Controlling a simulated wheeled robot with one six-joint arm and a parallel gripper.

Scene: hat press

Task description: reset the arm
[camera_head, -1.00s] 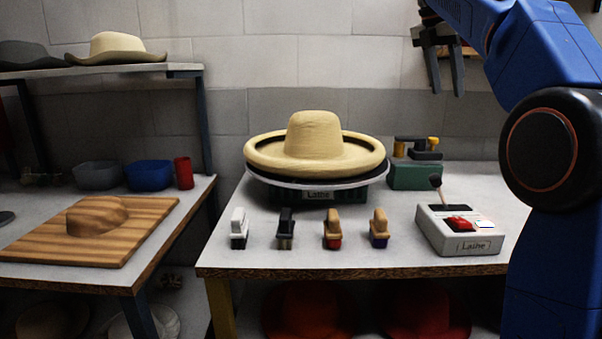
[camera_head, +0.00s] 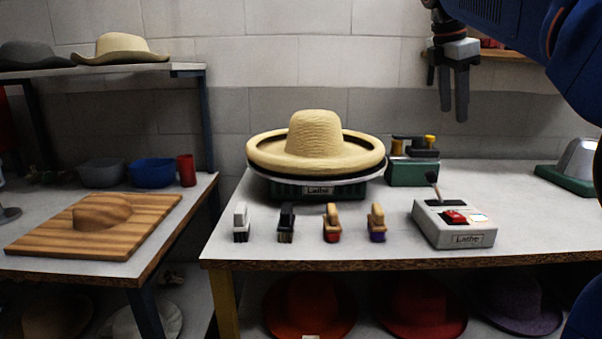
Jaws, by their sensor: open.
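My gripper (camera_head: 455,103) hangs at the upper right, in front of the wall and above the table. Its dark fingers point down, apart and empty. My blue arm runs from it to the right edge of the view. On the table below, a straw-coloured hat (camera_head: 315,140) sits on the lathe (camera_head: 318,190), well to the left of my gripper and apart from it. The lathe control box (camera_head: 453,222), with a red button and a lever, stands at the front right of the table, below my gripper.
Several brushes (camera_head: 332,223) stand in a row along the table front (camera_head: 365,238). A green device (camera_head: 413,165) stands behind the control box, and a metal form on a green base (camera_head: 577,166) is at the right. Hats lie on the shelf below. A side table with a wooden board (camera_head: 95,224) is at left.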

